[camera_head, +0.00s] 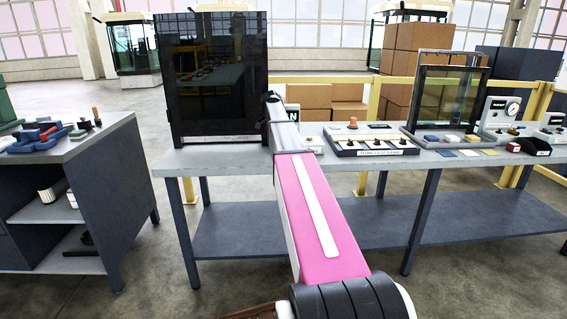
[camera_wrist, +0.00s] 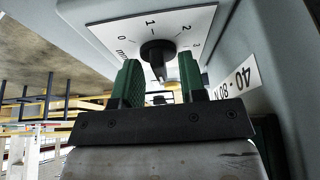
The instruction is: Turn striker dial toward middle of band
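A black dial knob (camera_wrist: 157,52) sits on a white scale plate (camera_wrist: 190,18) marked 0, 1, 2, 3 and mm in the wrist view. The knob's lower part points down the picture, between the fingers; the exact setting is hard to read. A white label (camera_wrist: 236,80) reading "40 - 80 N" is on the grey housing at the right. My gripper (camera_wrist: 159,68) has two green fingers, one on each side of the knob, with a gap between them. Whether they touch the knob is unclear. In the head view, my arm hides the gripper and the dial.
A dark-paned cabinet (camera_head: 212,78) stands on the long table (camera_head: 230,156) beside my arm. A panel with black knobs (camera_head: 372,146) and a glass-fronted frame (camera_head: 443,98) stand further right. A grey workbench (camera_head: 75,150) with tools is at left. Floor between them is clear.

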